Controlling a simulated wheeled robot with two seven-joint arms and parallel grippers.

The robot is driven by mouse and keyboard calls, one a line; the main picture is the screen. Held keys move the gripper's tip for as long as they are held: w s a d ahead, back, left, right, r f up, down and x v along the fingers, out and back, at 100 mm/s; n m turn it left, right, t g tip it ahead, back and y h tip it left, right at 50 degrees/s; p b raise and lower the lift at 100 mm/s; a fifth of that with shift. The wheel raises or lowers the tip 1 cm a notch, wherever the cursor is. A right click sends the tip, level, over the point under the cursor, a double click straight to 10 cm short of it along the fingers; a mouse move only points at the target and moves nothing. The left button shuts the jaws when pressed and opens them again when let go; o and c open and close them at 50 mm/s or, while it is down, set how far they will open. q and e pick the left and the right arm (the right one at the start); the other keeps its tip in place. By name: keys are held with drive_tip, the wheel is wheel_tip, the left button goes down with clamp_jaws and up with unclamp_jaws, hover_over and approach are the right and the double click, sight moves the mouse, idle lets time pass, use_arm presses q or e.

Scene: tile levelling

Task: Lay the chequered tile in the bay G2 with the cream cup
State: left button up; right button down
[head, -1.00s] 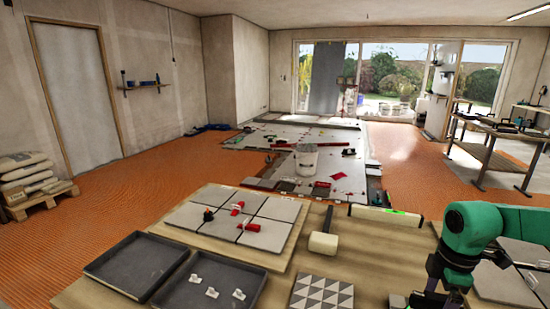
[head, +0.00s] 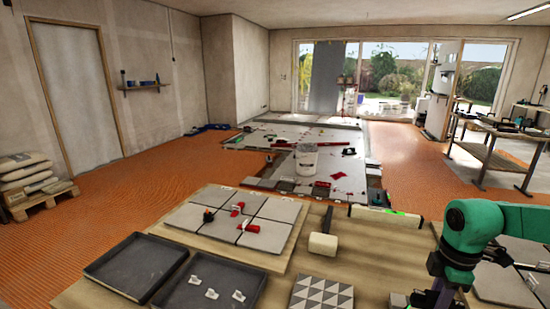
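The chequered tile (head: 322,293), with grey and white triangles, lies on the wooden table at the bottom centre; its near edge is cut off by the frame. My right gripper (head: 432,299) is low at the bottom edge, to the right of the tile and apart from it. Its fingers are mostly cut off, so I cannot tell whether it is open or holds anything. A small pale thing (head: 397,300) at the bottom edge may be the cream cup, but I cannot be sure. No G2 label is readable; grey tiles (head: 515,285) lie partly hidden behind my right arm. My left gripper is not in view.
A panel of grey tiles (head: 190,217) with red pieces on it lies at left. Two dark trays (head: 132,289) stand before it, one with white clips (head: 211,293). A mallet (head: 323,246) and a spirit level (head: 386,215) lie behind the chequered tile.

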drive_tip(key=shift+r+p, duration=2.25)
drive_tip(key=shift+r, duration=2.45)
